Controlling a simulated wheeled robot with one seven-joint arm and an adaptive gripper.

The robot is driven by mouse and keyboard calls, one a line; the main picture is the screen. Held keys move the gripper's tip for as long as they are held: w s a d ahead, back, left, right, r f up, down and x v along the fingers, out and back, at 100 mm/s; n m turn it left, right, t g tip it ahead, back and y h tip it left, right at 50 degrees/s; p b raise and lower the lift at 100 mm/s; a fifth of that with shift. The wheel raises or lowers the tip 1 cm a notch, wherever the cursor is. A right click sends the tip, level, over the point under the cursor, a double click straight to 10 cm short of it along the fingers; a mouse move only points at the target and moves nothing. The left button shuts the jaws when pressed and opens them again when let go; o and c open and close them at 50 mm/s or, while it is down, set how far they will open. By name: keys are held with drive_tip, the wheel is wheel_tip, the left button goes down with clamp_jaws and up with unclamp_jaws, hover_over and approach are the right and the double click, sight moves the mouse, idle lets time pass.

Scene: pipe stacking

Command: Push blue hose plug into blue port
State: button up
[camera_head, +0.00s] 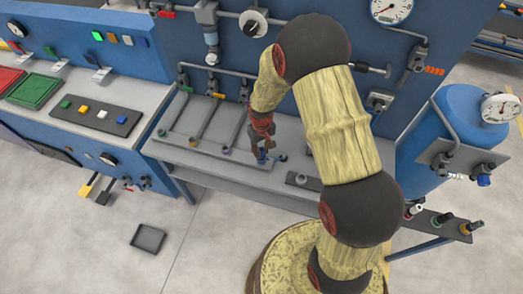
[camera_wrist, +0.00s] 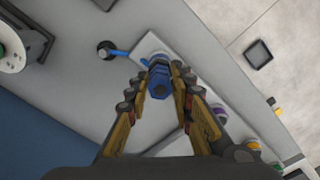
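The blue hose plug (camera_wrist: 159,76) sits between the two fingertips of my gripper (camera_wrist: 161,66) in the wrist view. The fingers close in on it from both sides and appear to touch it. Its far end meets a pale grey strip, where the blue port is hidden behind the plug; I cannot tell how deep it sits. In the head view my gripper (camera_head: 262,148) points down at the right end of the grey port plate (camera_head: 215,152), with a bit of blue (camera_head: 262,158) under the fingers.
A blue lever with a black knob (camera_wrist: 105,50) stands close beside the plug; the knob also shows in the head view (camera_head: 283,157). Other ports with coloured rings, such as a purple one (camera_wrist: 195,132), line the strip. A dark tray (camera_head: 148,238) lies on the floor.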

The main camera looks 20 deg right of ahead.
drive_tip(key=o, duration=0.4)
drive_tip(key=shift+r, duration=0.1)
wheel_tip(320, 180, up, 12)
drive_tip(key=shift+f, duration=0.1)
idle(0.5)
drive_tip(key=s+r+t+b, duration=0.2)
drive_tip(key=s+r+b, duration=0.1)
drive_tip(key=s+r, duration=0.3)
drive_tip(key=s+r+m+t+b, duration=0.1)
drive_tip(key=s+r+b, duration=0.2)
drive_tip(key=s+r, duration=0.2)
drive_tip(key=s+r+t+b, duration=0.2)
drive_tip(key=s+r, duration=0.4)
drive_tip(key=s, duration=0.5)
drive_tip(key=shift+r+m+t+b, duration=0.3)
drive_tip(key=shift+r+m+b, duration=0.1)
drive_tip(key=shift+b, duration=0.2)
